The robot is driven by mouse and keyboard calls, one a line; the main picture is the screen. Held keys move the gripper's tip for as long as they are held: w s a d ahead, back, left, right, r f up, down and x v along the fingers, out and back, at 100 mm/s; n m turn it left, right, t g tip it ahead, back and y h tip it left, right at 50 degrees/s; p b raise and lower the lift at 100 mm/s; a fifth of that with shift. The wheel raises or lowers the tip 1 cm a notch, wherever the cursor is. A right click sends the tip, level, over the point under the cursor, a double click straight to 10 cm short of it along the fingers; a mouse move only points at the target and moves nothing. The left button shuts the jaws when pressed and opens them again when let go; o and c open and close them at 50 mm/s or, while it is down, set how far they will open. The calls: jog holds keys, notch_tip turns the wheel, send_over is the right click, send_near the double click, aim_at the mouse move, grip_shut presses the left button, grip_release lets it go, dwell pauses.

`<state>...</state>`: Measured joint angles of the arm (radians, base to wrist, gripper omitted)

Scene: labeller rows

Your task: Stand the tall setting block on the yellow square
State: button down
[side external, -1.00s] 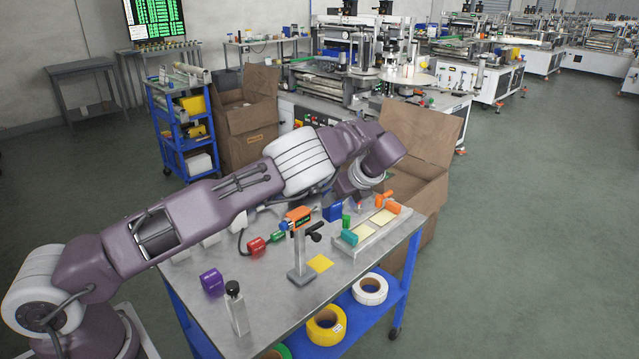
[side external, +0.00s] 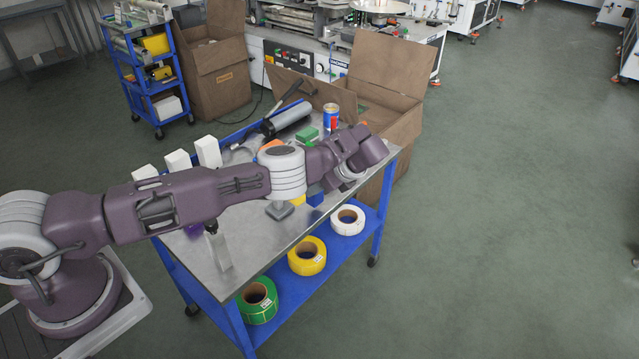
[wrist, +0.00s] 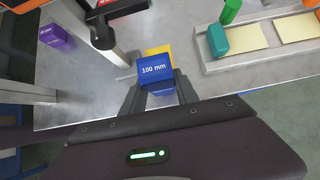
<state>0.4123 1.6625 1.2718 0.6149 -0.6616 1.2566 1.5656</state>
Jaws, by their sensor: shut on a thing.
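A blue block labelled "100 mm" (wrist: 155,70) is between the fingers of my gripper (wrist: 160,88) in the wrist view. The gripper is shut on it. The yellow square (wrist: 159,49) shows just past the block's far edge, and the block hides most of it. I cannot tell whether the block touches the table or the square. In the side external view my arm covers the gripper and most of this area; a small blue patch (side external: 316,198) shows under my wrist.
A grey post on a stand with a dark head (wrist: 103,32) is close left of the block. A purple block (wrist: 56,37) lies farther left. A grey fixture (wrist: 240,61) with a teal block (wrist: 218,41) and pale pads is at right.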

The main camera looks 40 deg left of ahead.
jog(key=shift+x, duration=0.95)
jog(key=shift+a, duration=2.95)
jog(key=shift+f, duration=0.35)
jog(key=c, duration=0.8)
grip_release()
jog(key=shift+c, duration=0.2)
